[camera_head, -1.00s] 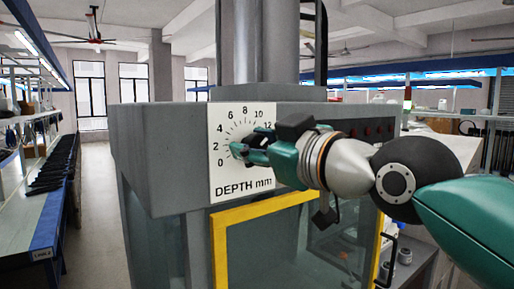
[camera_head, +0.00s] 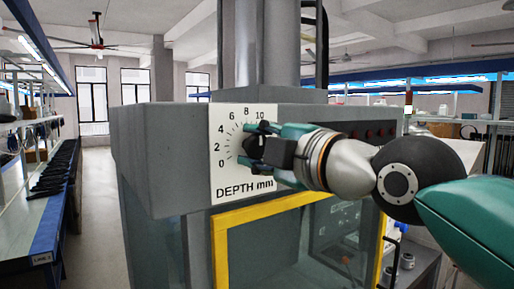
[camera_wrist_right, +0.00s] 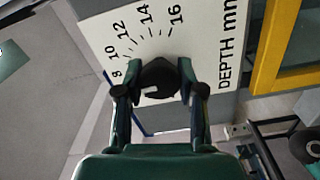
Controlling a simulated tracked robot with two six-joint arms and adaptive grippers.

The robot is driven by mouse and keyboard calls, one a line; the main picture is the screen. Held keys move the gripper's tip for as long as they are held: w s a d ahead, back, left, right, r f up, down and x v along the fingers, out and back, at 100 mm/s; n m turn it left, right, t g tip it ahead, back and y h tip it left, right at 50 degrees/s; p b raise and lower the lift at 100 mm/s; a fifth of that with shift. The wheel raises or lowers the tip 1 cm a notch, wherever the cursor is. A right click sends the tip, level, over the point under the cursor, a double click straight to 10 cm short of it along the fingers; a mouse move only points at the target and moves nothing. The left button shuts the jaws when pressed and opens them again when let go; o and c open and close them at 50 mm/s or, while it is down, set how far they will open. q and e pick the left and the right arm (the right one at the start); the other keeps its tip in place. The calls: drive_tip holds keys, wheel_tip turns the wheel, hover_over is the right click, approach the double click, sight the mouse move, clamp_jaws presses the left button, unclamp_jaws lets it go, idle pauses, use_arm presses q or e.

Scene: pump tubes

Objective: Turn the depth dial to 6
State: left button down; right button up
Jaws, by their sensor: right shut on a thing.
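The depth dial's black knob (camera_head: 257,149) sits on the white panel (camera_head: 226,184) marked DEPTH mm. My right gripper (camera_head: 255,145) is at the knob, with one finger above it and one below it. In the right wrist view, the two fingers (camera_wrist_right: 158,88) are shut on the sides of the knob (camera_wrist_right: 160,76). A white mark shows on the lower left of the knob's face there. The number it points at cannot be read, as the low numbers are hidden behind my gripper in that view. My left gripper is not in view.
The panel is on the front of a grey machine (camera_head: 160,150). A yellow frame (camera_head: 219,255) with a clear window lies below the dial. Small red buttons (camera_head: 370,133) are to the right, behind my right wrist. A bench (camera_head: 45,215) runs along the left.

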drive_tip(key=n, duration=0.5)
drive_tip(key=shift+a+f, duration=0.1)
drive_tip(key=shift+f, duration=0.2)
drive_tip(key=shift+w+f, duration=0.1)
drive_tip(key=o, duration=1.1)
drive_tip(key=shift+o, duration=0.2)
drive_tip(key=shift+r, duration=0.2)
drive_tip(key=shift+s+d+r, duration=0.1)
drive_tip(key=shift+s+d, duration=0.3)
drive_tip(key=shift+s, duration=0.1)
drive_tip(key=v, duration=1)
drive_tip(key=shift+s+d, duration=0.25)
drive_tip(key=shift+s, duration=0.05)
